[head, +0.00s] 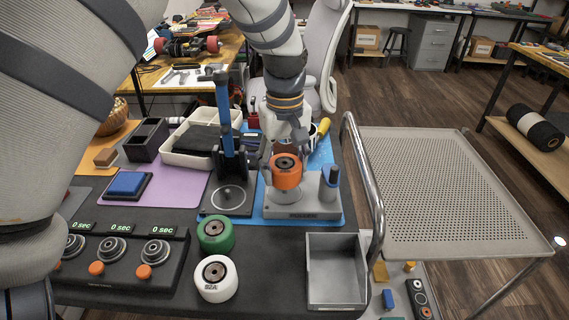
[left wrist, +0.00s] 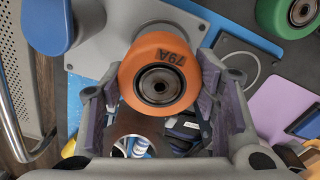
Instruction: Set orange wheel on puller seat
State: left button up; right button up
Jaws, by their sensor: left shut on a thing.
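The orange wheel (head: 286,172) is between the fingers of my left gripper (head: 284,162). In the left wrist view the orange wheel (left wrist: 158,62) shows its "79A" mark and dark hub, with a purple pad on each side. The gripper is shut on it. In the head view the wheel is over the round part of a grey puller base (head: 316,208), which has a blue-topped post (head: 329,184) at its right. I cannot tell whether wheel and seat touch; the wheel hides part of the seat. My right gripper is not in view.
A green wheel (head: 215,234) and a white wheel (head: 215,278) stand on the dark table in front. An empty grey bin (head: 336,271) is at front right. A tall blue-handled press (head: 224,120) stands close left of my gripper. A perforated cart (head: 440,190) is to the right.

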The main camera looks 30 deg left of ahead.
pick_arm(q)
jog(key=shift+f, duration=0.2)
jog(key=shift+f, duration=0.65)
jog(key=shift+f, duration=0.2)
jog(key=shift+f, duration=0.65)
dwell(0.5)
jog(key=shift+f, duration=0.15)
dwell(0.6)
jog(key=o, duration=1.3)
jog(key=shift+o, duration=0.4)
